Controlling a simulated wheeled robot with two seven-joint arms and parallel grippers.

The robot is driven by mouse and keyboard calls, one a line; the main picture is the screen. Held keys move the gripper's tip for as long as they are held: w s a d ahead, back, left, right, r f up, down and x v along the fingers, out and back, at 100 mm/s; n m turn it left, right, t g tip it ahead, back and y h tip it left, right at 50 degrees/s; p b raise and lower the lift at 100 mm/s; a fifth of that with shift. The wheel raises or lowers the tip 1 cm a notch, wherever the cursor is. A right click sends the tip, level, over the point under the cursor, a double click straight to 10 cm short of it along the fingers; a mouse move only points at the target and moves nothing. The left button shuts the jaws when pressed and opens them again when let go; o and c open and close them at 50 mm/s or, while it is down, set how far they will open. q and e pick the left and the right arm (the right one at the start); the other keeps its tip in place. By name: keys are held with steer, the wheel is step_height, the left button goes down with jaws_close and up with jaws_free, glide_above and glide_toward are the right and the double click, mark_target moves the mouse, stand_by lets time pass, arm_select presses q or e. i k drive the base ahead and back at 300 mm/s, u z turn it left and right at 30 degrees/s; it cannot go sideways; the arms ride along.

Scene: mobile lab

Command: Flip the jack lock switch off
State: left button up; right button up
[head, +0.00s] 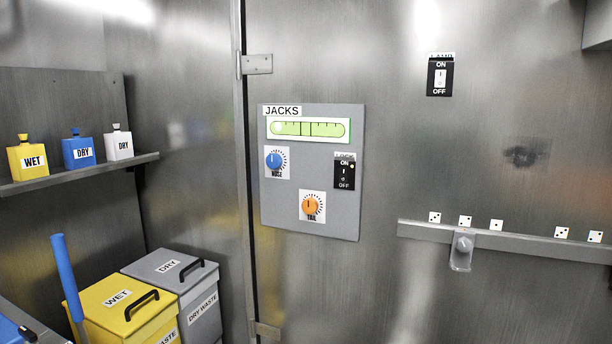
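Neither of my grippers is in view.
The panel also bears a green level gauge (308,128), a blue NOSE knob (274,160) and an orange TAIL knob (311,206). Another black ON/OFF switch (440,77) is higher right. A rail (530,244) runs right. Waste bins (180,266) and a bottle shelf (80,174) stand left.

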mark_target(343, 172)
steer(key=k, duration=0.6)
steer(key=z, duration=0.45)
steer(key=i, duration=1.1)
steer(key=u, duration=0.85)
steer(key=i, duration=0.5)
steer(key=u, duration=0.5)
